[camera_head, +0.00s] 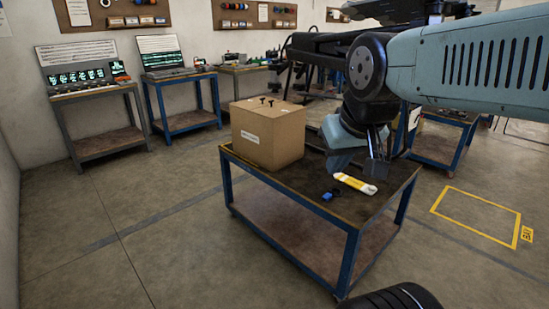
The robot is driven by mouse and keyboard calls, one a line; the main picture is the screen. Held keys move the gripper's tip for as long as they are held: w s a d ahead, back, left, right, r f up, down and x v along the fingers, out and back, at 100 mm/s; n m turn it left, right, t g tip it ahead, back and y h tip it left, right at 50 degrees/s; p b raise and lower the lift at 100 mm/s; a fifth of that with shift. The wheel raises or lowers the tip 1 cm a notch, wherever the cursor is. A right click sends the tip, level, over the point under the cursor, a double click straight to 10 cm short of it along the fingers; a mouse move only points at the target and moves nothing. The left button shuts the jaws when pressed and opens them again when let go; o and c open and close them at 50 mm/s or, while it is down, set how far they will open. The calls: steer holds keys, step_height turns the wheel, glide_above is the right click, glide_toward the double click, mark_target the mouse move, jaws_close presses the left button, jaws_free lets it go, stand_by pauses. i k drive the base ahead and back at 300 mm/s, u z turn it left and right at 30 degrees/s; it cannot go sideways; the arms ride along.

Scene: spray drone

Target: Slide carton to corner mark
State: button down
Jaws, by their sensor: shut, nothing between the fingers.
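The brown cardboard carton (268,134) stands upright on the left part of a blue-framed table (315,196). It has a white label on its front and small dark pieces on top. My gripper (376,172) points down over the right part of the table, shut and empty. It is to the right of the carton, with a clear gap between them. Whether its tips touch the tabletop, I cannot tell. A thin yellowish line shows by the carton's lower left edge; whether it is the corner mark is unclear.
A yellow floor rectangle (476,236) is at right. Other benches line the back wall. The floor at left is clear.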

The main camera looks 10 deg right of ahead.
mark_target(273, 145)
steer(key=u, duration=0.5)
steer(key=i, duration=1.85)
steer(key=z, duration=0.6)
steer(key=k, duration=0.75)
steer(key=z, duration=0.25)
steer(key=i, duration=0.85)
steer(key=u, duration=0.05)
